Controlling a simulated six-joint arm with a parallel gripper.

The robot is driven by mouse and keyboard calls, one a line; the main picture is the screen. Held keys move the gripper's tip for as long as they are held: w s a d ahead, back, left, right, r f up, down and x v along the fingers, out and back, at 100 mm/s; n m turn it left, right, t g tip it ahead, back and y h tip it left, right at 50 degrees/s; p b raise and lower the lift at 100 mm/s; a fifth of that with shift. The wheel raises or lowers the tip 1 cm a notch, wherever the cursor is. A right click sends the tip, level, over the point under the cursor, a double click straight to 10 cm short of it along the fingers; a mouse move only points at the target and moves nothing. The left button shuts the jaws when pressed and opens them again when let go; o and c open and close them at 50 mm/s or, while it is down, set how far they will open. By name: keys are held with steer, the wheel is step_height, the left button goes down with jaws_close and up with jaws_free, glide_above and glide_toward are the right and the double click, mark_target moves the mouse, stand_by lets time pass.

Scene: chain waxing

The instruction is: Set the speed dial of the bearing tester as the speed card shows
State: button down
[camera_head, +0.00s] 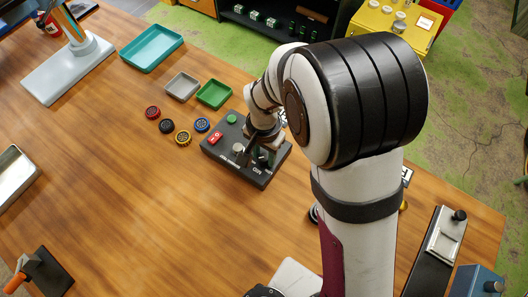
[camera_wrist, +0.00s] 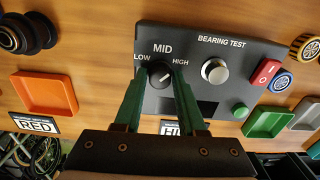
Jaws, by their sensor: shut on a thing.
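The bearing tester (camera_wrist: 245,60) is a dark grey box; in the head view (camera_head: 232,170) it stands mid-table, partly hidden by my arm. Its black speed dial (camera_wrist: 160,74) has LOW at left, MID above and HIGH at right. The dial's white mark seems to point up and right, towards HIGH. My gripper (camera_wrist: 163,70) has its green fingers on either side of the dial, shut on it. In the head view my gripper (camera_head: 262,148) is over the tester. A white card (camera_wrist: 178,128) shows between the fingers, its visible letters reading "HI"; the rest is hidden.
The tester also carries a silver knob (camera_wrist: 215,70), a red switch (camera_wrist: 265,72) and a green button (camera_wrist: 239,112). Several coloured round parts (camera_head: 183,138) and trays (camera_head: 214,94) lie beyond the tester.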

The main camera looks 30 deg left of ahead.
mark_target(264, 157)
steer(key=shift+m, duration=0.3)
steer(key=shift+c, duration=2.4)
jaws_free()
step_height(264, 157, up, 16)
steer(key=shift+f, duration=0.15)
